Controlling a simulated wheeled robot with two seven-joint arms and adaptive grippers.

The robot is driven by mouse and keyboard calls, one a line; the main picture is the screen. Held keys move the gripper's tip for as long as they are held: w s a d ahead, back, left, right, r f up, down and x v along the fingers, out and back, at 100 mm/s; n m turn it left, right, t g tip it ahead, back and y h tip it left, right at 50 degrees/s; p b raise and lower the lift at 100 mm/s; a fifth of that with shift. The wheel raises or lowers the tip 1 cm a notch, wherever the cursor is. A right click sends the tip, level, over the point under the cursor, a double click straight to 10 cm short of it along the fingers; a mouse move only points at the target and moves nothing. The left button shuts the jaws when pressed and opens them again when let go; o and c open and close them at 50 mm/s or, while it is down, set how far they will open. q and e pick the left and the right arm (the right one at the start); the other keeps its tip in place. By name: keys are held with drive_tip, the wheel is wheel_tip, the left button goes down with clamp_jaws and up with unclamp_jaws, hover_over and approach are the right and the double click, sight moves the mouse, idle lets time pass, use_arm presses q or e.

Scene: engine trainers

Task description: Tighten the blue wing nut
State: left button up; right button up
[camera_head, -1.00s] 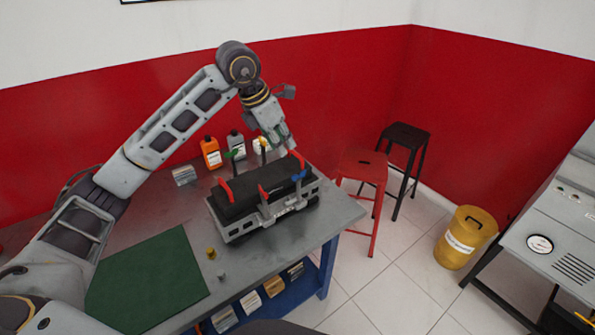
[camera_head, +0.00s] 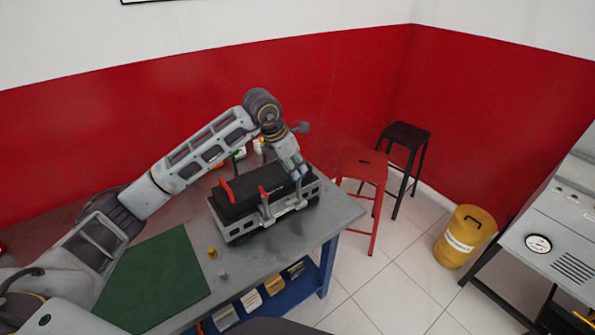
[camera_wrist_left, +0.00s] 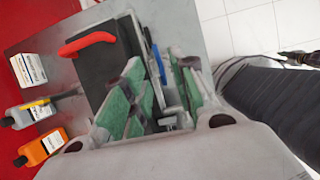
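The engine trainer (camera_head: 245,222), a grey block with a black top, stands on the metal table. The blue wing nut (camera_wrist_left: 157,62) shows in the left wrist view as a narrow blue piece beyond and between the fingers. In the head view it is mostly hidden by my left gripper (camera_head: 299,174), which is low over the trainer's right end. In the left wrist view my left gripper (camera_wrist_left: 158,100) is open, its green-padded fingers apart. I cannot tell whether they touch the nut. My right gripper is not in view.
A red handle (camera_wrist_left: 86,44) stands on the trainer's black top. Orange (camera_wrist_left: 42,147) and grey (camera_wrist_left: 30,115) bottles and a white box (camera_wrist_left: 28,69) are behind it. A green mat (camera_head: 152,280) and a small brass piece (camera_head: 212,253) are in front. Stools stand right of the table.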

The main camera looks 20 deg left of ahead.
use_arm(q)
drive_tip(key=shift+x, duration=1.6)
clamp_jaws()
